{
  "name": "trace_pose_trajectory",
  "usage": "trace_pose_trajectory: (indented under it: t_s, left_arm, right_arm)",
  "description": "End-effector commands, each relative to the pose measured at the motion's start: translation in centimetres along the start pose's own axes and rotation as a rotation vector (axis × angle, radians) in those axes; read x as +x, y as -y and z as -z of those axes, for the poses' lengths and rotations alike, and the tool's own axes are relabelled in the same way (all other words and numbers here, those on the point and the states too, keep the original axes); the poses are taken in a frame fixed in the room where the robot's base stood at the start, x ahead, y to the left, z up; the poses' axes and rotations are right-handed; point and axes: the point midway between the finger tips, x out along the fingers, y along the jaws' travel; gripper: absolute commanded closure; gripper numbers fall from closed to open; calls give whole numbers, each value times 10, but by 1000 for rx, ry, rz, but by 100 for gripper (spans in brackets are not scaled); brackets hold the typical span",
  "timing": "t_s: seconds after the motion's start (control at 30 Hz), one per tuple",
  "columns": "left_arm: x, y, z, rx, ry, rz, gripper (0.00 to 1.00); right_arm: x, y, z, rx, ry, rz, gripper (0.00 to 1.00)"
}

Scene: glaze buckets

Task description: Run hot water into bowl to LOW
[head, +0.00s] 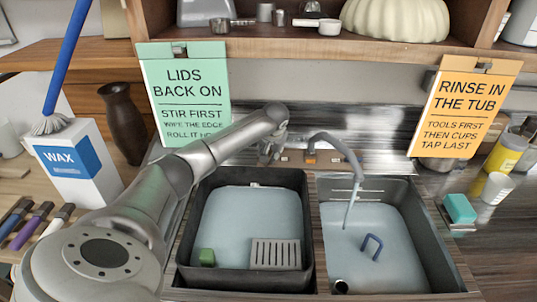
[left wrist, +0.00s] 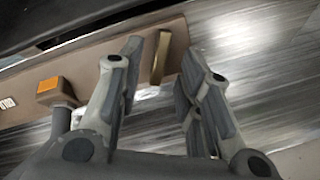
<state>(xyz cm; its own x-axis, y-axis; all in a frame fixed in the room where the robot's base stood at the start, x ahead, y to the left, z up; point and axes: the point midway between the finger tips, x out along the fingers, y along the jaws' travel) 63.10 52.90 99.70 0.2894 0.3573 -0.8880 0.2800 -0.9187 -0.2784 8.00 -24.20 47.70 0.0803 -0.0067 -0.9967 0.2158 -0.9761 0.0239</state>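The tap (head: 345,150) stands behind the sinks, its spout over the right sink bowl (head: 440,262). A thin pale strand (head: 350,208) hangs from the spout to the water; I cannot tell surely whether it is running water. Pale blue water covers the floor of the right bowl. My left gripper (head: 268,150) is at the back ledge, left of the tap. In the left wrist view its fingers (left wrist: 165,75) are apart, with a brass lever (left wrist: 160,58) showing between them; contact is unclear. An orange-marked block (left wrist: 48,87) is left of the lever. My right gripper is out of view.
A black tub (head: 180,255) at left holds water, a green block (head: 206,257) and a grey grate (head: 276,254). A blue handle-like loop (head: 372,246) is in the right bowl. A teal sponge (head: 460,208) lies right. A shelf (head: 300,42) overhangs the back.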

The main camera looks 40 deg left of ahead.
Motion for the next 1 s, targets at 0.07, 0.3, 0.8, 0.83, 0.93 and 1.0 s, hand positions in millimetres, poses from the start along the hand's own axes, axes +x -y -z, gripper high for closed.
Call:
trace_pose_trajectory:
  t_s: [0.07, 0.3, 0.8, 0.83, 0.93, 1.0]
  left_arm:
    - [11, 0, 0, 0, 2, 1, 67]
    - [31, 0, 0, 0, 0, 0, 67]
    - [34, 0, 0, 1, -1, 0, 85]
    - [34, 0, 0, 1, -1, 0, 89]
    - [34, 0, 0, 1, -1, 0, 100]
    - [34, 0, 0, 1, -1, 0, 100]
  right_arm:
    - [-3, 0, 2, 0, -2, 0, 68]
    - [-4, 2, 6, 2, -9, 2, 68]
    - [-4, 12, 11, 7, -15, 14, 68]
    - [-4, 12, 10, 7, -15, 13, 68]
    - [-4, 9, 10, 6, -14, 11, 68]
    - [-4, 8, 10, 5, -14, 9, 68]
